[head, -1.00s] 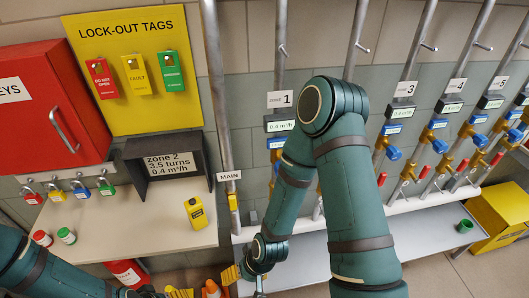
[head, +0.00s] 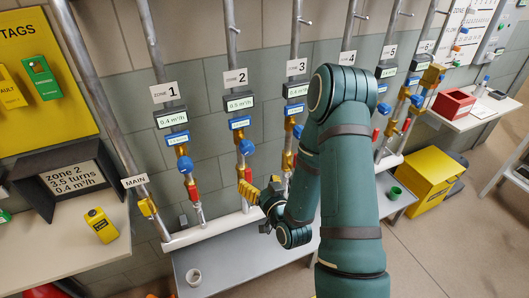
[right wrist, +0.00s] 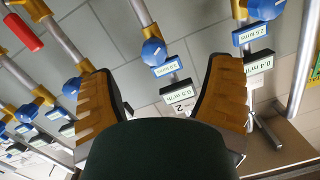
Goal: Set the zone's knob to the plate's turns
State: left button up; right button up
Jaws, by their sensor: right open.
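The plate (head: 70,180) stands at left in the head view and reads zone 2, 3.5 turns, 0.4 m³/h. Zone 2's blue knob (head: 246,147) sits on its pipe, below a display (head: 240,103) that seems to read 0.5 m³/h. The knob also shows in the right wrist view (right wrist: 153,52), upside down, between and beyond the fingers. My right gripper (head: 262,188) is open and empty, below the knob in the head picture; its orange fingers also show in the wrist view (right wrist: 162,70). I see no contact with the knob. My left gripper is out of view.
Zone 1's knob (head: 186,165) and zone 3's knob (head: 298,131) flank zone 2 on parallel pipes. The main pipe (head: 110,120) is at left. My right arm hides part of zone 4.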

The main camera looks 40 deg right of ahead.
aim_at(249, 151)
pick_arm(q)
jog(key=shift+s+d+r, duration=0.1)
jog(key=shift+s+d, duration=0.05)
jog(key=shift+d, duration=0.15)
pick_arm(e)
jog(key=shift+t+h, duration=0.4)
jog(key=x, duration=0.4)
jog(key=d+r+x, duration=0.1)
jog(key=x, duration=0.3)
jog(key=d+x, duration=0.1)
jog(key=x, duration=0.4)
jog(key=shift+s+d+r, duration=0.1)
jog(key=shift+r, duration=0.25)
jog(key=c, duration=1.2)
jog(key=n+b, duration=0.3)
jog(key=b, duration=0.1)
jog(key=shift+f, duration=0.15)
jog(key=shift+c, duration=0.2)
pick_arm(q)
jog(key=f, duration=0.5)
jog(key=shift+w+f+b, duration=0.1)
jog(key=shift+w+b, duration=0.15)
jog(key=shift+b, duration=0.1)
pick_arm(e)
jog(key=shift+n, duration=0.4)
